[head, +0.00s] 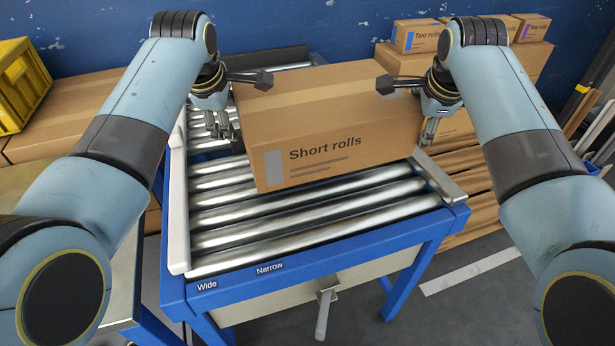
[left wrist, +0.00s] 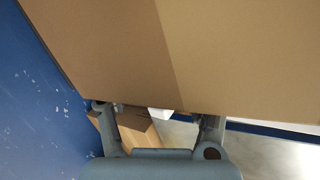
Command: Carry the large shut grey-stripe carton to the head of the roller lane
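The large shut carton (head: 330,135), marked "Short rolls" with a grey stripe on its near face, is between my two grippers over the roller lane (head: 310,215). It sits slightly turned; I cannot tell whether its underside touches the rollers. In the left wrist view the carton (left wrist: 200,50) fills the upper part, across my spread fingers (left wrist: 156,115). My right gripper (head: 406,112) is at its right side, fingers likewise spread.
The lane's near blue edge carries "Wide" and "Narrow" labels (head: 270,268), with a grey lever (head: 323,310) below. The near rollers are bare. A yellow crate (head: 20,85) stands on cartons at left. Smaller "Two rolls" cartons (head: 417,37) are stacked at back right.

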